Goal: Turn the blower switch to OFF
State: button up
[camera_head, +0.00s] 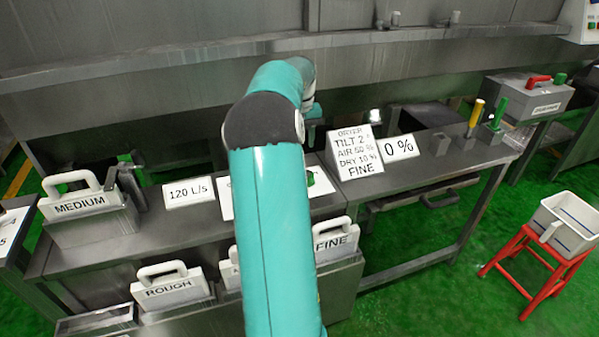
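No switch that I can read as the blower switch shows clearly. A white label panel (326,202) on the bench is mostly covered by my teal arm, with a small green part at its right end; its text is hidden. At the back right, a grey box (528,97) carries a red handle and a green part; its label is too small to read. My arm rises through the middle and bends down at the far end. My gripper is hidden behind the arm, so its fingers do not show.
The bench holds a "MEDIUM" block (84,208), a "120 L/s" sign (188,192), a dryer sign (353,152) and a "0 %" sign (400,147). "ROUGH" (172,291) and "FINE" (335,241) plates stand in front. A red stool (523,262) bears a white bin (571,207). Green floor is free between.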

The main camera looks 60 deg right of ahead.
notch_tip(320, 180, down, 13)
jog(key=shift+w+r, duration=0.15)
jog(key=shift+r, duration=0.05)
grip_shut()
